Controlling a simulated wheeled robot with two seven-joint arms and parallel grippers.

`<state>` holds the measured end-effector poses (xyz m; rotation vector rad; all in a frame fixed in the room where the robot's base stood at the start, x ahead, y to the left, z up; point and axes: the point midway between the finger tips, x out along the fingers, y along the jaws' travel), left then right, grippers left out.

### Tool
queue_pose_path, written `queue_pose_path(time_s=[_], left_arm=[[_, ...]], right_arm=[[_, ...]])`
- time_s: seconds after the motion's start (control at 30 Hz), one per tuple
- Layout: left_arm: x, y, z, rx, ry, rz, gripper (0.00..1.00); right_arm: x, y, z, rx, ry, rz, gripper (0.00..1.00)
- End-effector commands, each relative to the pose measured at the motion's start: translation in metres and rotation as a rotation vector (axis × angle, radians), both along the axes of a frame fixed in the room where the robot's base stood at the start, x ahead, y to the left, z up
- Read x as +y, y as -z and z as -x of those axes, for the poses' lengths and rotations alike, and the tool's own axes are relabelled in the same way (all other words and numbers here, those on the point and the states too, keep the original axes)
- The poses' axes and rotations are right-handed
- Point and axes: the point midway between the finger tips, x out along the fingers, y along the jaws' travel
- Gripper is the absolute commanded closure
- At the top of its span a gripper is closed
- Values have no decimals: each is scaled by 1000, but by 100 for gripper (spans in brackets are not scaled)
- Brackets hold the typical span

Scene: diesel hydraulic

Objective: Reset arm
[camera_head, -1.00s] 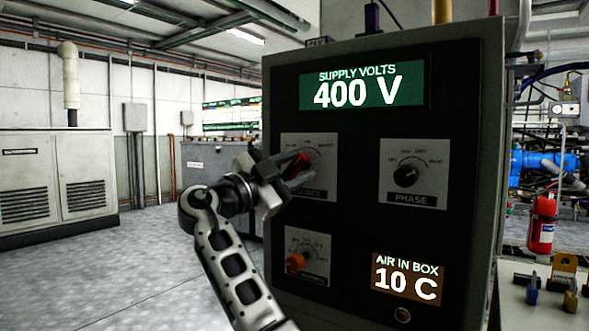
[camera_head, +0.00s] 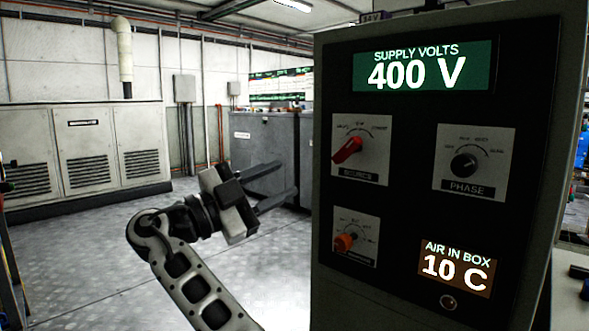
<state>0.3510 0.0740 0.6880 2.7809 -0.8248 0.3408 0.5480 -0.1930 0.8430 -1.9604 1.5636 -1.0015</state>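A gap shows between the fingertips and the panel.
A grey cabinet (camera_head: 265,150) stands behind my gripper. Open floor (camera_head: 90,260) lies at left.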

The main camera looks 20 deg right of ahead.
Motion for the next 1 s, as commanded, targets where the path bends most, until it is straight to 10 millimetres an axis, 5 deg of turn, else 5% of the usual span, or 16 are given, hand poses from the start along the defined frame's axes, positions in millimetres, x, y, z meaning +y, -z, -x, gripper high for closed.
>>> queue_pose_path(time_s=[0.57, 0.67, 0.8, 1.0], left_arm=[[0, -1, 0, 15, -1, 1, 48], [2, -6, -3, 58, -16, -20, 48], [9, -11, -8, 201, -62, -89, 48], [23, 7, 0, 427, -120, -199, 48]], right_arm=[[4, -3, 1, 0, 0, 0, 62], [4, -23, 1, -1, 0, 0, 62], [4, -79, 1, -1, 0, 0, 62], [4, -141, 0, 1, 0, 0, 62]])
